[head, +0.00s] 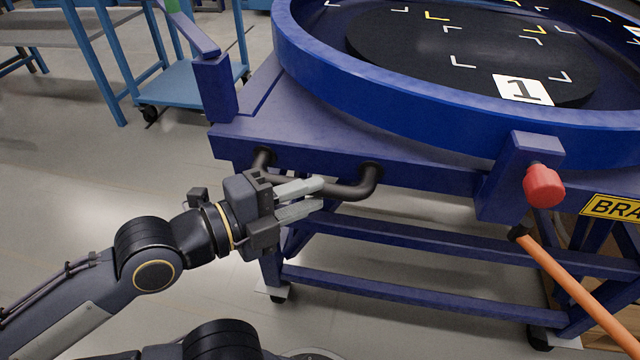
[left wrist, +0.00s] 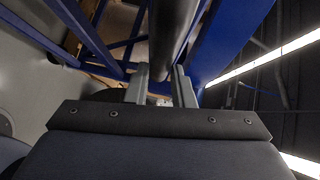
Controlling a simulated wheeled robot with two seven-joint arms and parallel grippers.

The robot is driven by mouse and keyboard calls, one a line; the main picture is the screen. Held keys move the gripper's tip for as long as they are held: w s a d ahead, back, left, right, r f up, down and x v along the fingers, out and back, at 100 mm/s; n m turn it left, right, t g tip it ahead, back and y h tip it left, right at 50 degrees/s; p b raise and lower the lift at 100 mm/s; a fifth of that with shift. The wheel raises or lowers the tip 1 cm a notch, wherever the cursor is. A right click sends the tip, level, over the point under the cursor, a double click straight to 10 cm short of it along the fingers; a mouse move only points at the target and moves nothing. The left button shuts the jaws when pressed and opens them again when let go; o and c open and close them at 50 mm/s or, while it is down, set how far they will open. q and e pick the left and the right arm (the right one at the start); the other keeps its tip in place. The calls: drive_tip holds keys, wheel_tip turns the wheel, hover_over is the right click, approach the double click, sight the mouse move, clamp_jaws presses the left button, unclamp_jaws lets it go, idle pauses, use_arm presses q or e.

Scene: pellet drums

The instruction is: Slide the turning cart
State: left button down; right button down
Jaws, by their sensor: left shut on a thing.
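The blue turning cart (head: 300,155) stands in front of me, with a round rimmed turntable (head: 420,105) on top. A dark bar handle (head: 362,185) is fixed to its front beam. My left gripper (head: 318,193) is at this handle, its grey fingers shut on the bar. In the left wrist view the dark bar (left wrist: 165,45) runs between the two fingers (left wrist: 160,85). My right gripper is not in view.
A red knob (head: 543,186) and an orange bar (head: 580,290) stick out at the cart's front right, beside a yellow label (head: 612,207). A light blue wheeled trolley (head: 185,85) stands behind at left. The floor (head: 90,190) left of the cart is clear.

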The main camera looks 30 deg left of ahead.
use_arm(q)
drive_tip(key=shift+s+d+f, duration=0.35)
drive_tip(key=shift+s+f, duration=0.1)
drive_tip(key=shift+s, duration=0.25)
drive_tip(key=c, duration=1.3)
unclamp_jaws()
drive_tip(key=shift+o, duration=0.2)
drive_tip(key=shift+r, duration=0.1)
drive_tip(key=shift+r, duration=0.1)
